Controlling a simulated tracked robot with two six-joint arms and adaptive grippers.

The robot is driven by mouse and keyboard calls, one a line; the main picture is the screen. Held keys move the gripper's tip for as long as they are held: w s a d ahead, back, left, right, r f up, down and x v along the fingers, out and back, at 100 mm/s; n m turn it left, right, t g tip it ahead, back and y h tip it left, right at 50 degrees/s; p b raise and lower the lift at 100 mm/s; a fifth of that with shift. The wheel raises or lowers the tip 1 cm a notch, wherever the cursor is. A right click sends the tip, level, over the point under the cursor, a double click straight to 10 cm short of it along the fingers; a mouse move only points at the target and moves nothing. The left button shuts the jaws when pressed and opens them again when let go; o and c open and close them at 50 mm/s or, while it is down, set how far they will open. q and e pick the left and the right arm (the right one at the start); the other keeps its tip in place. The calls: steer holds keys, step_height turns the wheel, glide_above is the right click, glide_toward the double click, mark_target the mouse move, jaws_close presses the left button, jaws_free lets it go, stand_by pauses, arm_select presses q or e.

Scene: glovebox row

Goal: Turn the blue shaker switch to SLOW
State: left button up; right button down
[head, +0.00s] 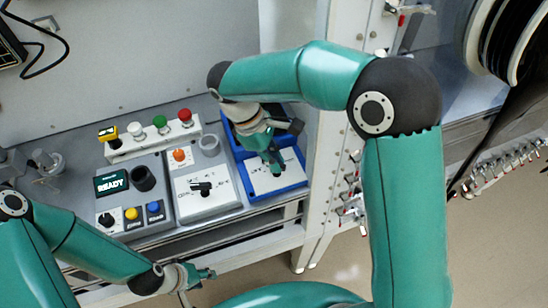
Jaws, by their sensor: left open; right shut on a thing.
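The blue shaker panel (244,184) is a blue-framed box with a white face plate (262,184), at the right end of the bench. My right gripper (276,168) reaches down onto this plate from above and is shut on the switch knob, which its fingers hide. I cannot read the markings or tell which way the knob points. My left gripper (198,278) is open and empty, low in front of the bench edge, well away from the panel.
Left of the blue panel is a white panel with a black handle switch (201,188). Further left is a grey console with a READY display (111,182) and several buttons. Behind stands a strip with red (184,115) and green (159,121) buttons. A white post (324,150) rises close on the right.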

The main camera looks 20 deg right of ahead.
steer(key=shift+w+r+m+g+y+p, duration=0.1)
steer(key=shift+m+g+y+p, duration=0.2)
steer(key=shift+m, duration=0.8)
steer(key=shift+w+m+g+y+p, duration=0.15)
steer(key=shift+m+y, duration=0.25)
steer(key=shift+m, duration=0.7)
steer(key=shift+s, duration=0.1)
